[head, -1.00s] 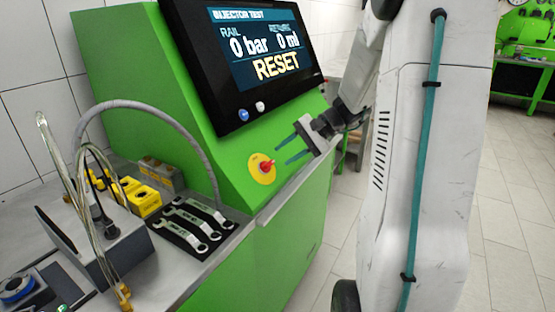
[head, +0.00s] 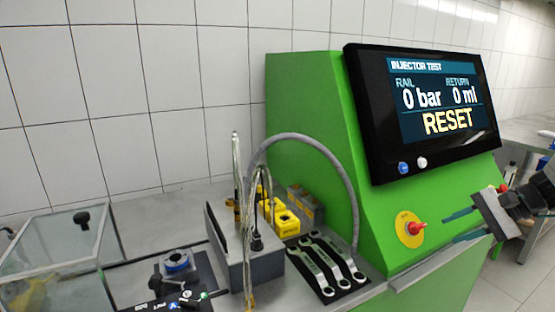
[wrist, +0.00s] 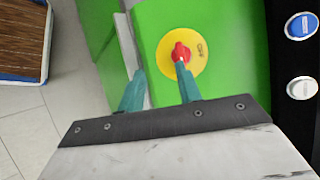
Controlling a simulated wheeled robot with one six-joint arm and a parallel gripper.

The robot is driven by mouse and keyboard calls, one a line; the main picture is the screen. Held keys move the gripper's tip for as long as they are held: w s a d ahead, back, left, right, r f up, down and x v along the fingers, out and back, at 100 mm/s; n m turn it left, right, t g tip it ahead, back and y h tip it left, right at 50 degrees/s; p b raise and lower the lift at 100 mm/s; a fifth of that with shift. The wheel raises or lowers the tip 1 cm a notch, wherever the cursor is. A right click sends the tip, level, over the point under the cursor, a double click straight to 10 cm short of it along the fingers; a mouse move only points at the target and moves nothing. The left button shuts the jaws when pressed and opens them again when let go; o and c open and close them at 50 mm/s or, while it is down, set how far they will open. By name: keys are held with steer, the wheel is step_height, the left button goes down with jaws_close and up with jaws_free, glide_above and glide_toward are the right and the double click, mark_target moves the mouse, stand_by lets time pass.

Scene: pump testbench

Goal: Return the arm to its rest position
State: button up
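My gripper (head: 462,226) is at the right of the head view, beside the front of the green test bench (head: 315,120). Its two teal fingers are apart with nothing between them. They point toward the red emergency stop button (head: 417,228) on its yellow disc and look short of it. In the wrist view my gripper (wrist: 157,82) shows the fingers spread, with the red button (wrist: 181,53) beyond the right fingertip. The screen (head: 440,97) reads 0 bar, 0 ml and RESET.
Wrenches (head: 327,264) lie on a black mat left of the button. A grey hose (head: 310,141) arches over yellow blocks (head: 285,222) and a grey box (head: 241,262). A glass-sided case (head: 60,262) stands at far left. Floor shows at right.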

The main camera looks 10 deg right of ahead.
steer(key=s+a+r+n+g+h, duration=0.1)
steer(key=s+a+r+n+h, duration=0.1)
steer(key=s+a+n, duration=0.2)
steer(key=s+a+r+n+g+h, duration=0.1)
steer(key=s+a+r+n+h, duration=0.1)
steer(key=s+a, duration=0.8)
steer(key=s+a+r+n+g+h, duration=0.1)
steer(key=s+a+r+n+h, duration=0.1)
steer(key=s+a+n+h, duration=0.2)
steer(key=s+a+n, duration=0.2)
steer(key=s+a, duration=0.1)
steer(key=a, duration=0.1)
steer(key=shift+s+g, duration=0.15)
steer(key=shift+g, duration=0.25)
steer(key=shift+a, duration=0.1)
stand_by(0.5)
